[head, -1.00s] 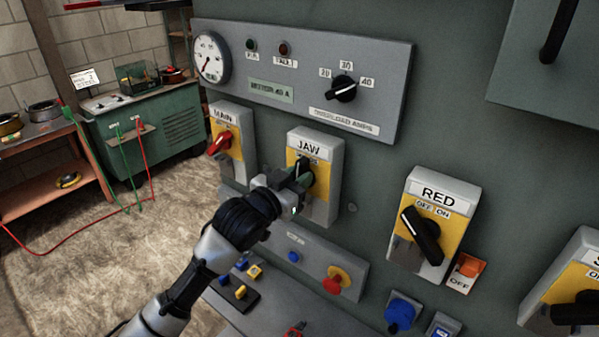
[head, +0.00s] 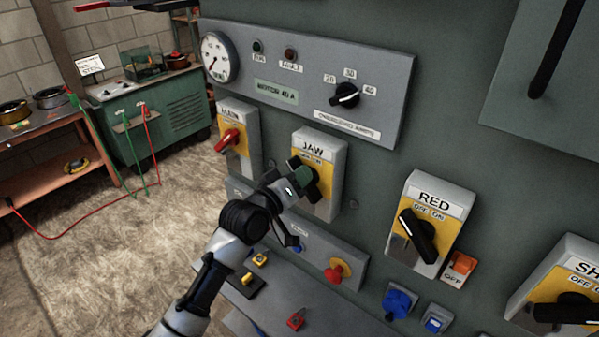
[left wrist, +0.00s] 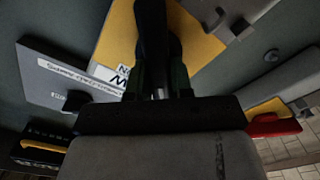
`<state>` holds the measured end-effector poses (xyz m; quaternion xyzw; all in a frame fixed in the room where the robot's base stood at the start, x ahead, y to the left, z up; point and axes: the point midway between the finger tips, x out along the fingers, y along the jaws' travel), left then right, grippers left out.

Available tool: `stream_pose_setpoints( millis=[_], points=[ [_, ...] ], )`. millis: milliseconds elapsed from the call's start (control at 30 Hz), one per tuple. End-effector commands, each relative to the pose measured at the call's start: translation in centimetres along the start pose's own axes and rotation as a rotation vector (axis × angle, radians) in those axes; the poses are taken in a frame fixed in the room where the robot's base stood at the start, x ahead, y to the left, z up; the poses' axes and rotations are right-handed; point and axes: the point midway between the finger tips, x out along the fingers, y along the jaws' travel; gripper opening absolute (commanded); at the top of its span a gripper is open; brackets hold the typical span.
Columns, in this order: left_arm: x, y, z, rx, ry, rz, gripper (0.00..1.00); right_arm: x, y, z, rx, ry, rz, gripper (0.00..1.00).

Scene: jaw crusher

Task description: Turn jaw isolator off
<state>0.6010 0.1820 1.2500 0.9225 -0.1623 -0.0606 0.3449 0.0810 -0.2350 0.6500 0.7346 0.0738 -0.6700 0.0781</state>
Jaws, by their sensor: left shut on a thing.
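The jaw isolator (head: 334,150) is a grey box with a yellow plate under a "JAW" label, mid-panel in the head view. Its black handle (head: 313,192) slants from upper left to lower right, like the handle of the RED isolator. My left gripper (head: 303,177) comes from the lower left and is shut on this handle, hiding part of it. In the left wrist view the dark handle (left wrist: 152,30) sits between the fingers, in front of the yellow plate (left wrist: 198,40). My right gripper is not in view.
The MAIN isolator (head: 230,139) with its red handle is close on the left. The RED isolator (head: 432,215) is to the right. A red mushroom button (head: 335,274) on a yellow base is below. The overload panel (head: 300,80) is above.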

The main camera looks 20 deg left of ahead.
Motion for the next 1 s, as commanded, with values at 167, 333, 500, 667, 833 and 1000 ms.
stream_pose_setpoints(
  millis=[167,333,500,667,833,1000],
  points=[
    [-0.01,-0.12,0.06,-0.058,-0.002,-0.002,0.0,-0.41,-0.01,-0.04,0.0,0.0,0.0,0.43],
    [-0.01,-0.18,0.1,-0.083,-0.003,-0.002,0.0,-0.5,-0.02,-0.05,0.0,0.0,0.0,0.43],
    [-0.01,-0.2,0.12,-0.09,-0.003,-0.002,0.0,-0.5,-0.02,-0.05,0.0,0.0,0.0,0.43],
    [-0.01,-0.19,0.13,-0.09,-0.003,-0.001,0.0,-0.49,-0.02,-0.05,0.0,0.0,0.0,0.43],
    [-0.01,-0.18,0.12,-0.09,-0.002,-0.001,0.35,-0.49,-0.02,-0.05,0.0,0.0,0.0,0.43],
    [0.0,-0.15,0.07,-0.087,-0.001,-0.001,0.47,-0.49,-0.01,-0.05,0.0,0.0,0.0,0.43]
  ],
)
